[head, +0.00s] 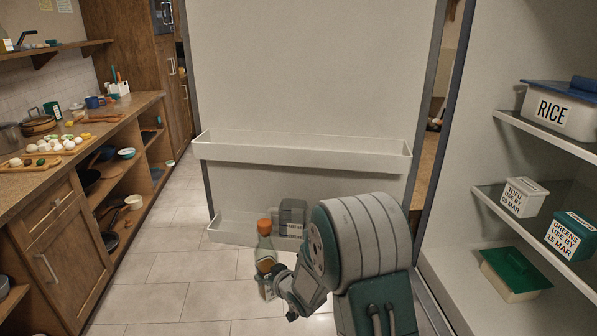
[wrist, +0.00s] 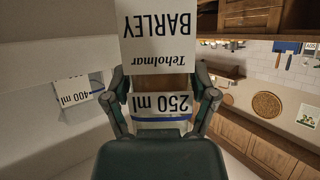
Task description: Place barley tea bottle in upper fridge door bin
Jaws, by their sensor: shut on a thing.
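The barley tea bottle (head: 265,252) has an orange cap and a pale label, and looks upright in the head view. My gripper (head: 273,275) is shut on it, low in front of the open fridge door. In the wrist view the label reads BARLEY, 250 ml, upside down (wrist: 158,50), between the two fingers of my gripper (wrist: 165,98). The upper fridge door bin (head: 300,150) is a long white tray and looks empty. The bottle is below the level of this bin. My arm hides part of the lower door bin (head: 235,232).
A grey container (head: 291,214) stands in the lower bin. Fridge shelves at right hold a rice box (head: 558,108) and smaller boxes. A wooden counter (head: 90,140) stands left; tiled floor between is clear.

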